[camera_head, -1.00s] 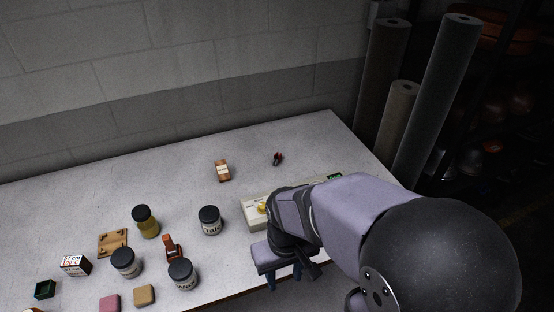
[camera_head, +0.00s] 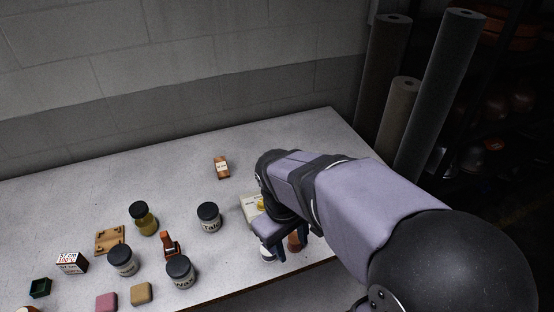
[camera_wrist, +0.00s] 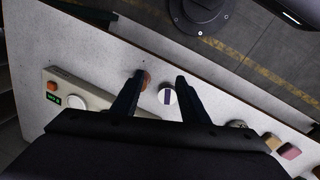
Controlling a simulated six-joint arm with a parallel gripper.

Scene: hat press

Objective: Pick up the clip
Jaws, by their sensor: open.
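No clip shows plainly. A small red-and-black item that may be the clip stood at the table's back right, and my arm now covers that spot in the head view. My gripper (camera_head: 284,250) points down, open, over the table's front right part; it also shows in the wrist view (camera_wrist: 160,79). A white round item with a dark bar (camera_wrist: 168,96) lies below, between the fingers in the picture. A brown round item (camera_wrist: 146,78) is beside the left finger, partly covered by it. I cannot tell whether the finger touches it.
A pale control box (camera_wrist: 102,98) lies beside the gripper. A dark-lidded jar (camera_head: 209,217) and a small brown box (camera_head: 221,167) stand left of my arm. Several jars, blocks and an orange item (camera_head: 170,244) crowd the left. The table's back left is clear.

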